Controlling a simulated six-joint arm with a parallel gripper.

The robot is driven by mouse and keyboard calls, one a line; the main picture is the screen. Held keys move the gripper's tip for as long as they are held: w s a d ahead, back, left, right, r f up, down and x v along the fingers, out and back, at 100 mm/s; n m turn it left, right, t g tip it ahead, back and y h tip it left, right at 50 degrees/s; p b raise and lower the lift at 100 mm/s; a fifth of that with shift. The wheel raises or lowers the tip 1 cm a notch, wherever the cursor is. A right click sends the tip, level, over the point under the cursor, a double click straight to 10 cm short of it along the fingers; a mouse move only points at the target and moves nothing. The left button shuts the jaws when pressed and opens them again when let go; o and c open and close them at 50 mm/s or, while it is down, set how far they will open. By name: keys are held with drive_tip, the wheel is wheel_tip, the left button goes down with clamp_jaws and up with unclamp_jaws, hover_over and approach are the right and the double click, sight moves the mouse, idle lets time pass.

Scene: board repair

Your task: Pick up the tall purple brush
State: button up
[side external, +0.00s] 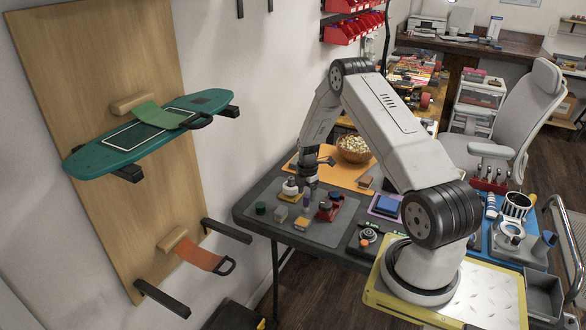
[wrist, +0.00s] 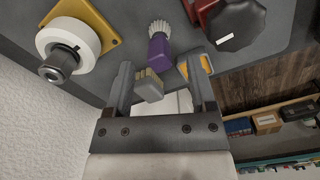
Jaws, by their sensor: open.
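The tall purple brush (wrist: 159,50) has a purple body and pale bristles. In the wrist view it is at the top middle, just beyond the gap between my fingertips. In the side view the purple brush (side external: 306,199) stands on the grey mat below my gripper (side external: 308,182). My gripper (wrist: 158,64) is open, and nothing is held in it. A grey block brush with tan bristles (wrist: 148,88) shows between the fingers in the wrist view. A yellow-orange brush (wrist: 207,65) is by the right fingertip.
A white roll on a yellow base (wrist: 68,44) is left of the brush. A red item with a black knob (wrist: 236,24) is at the right. A green round piece (side external: 260,208) lies at the mat's left. A wooden bowl (side external: 353,150) stands behind on an orange mat.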

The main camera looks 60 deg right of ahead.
sight(307, 196)
drive_tip(key=shift+f, duration=2.05)
clamp_jaws()
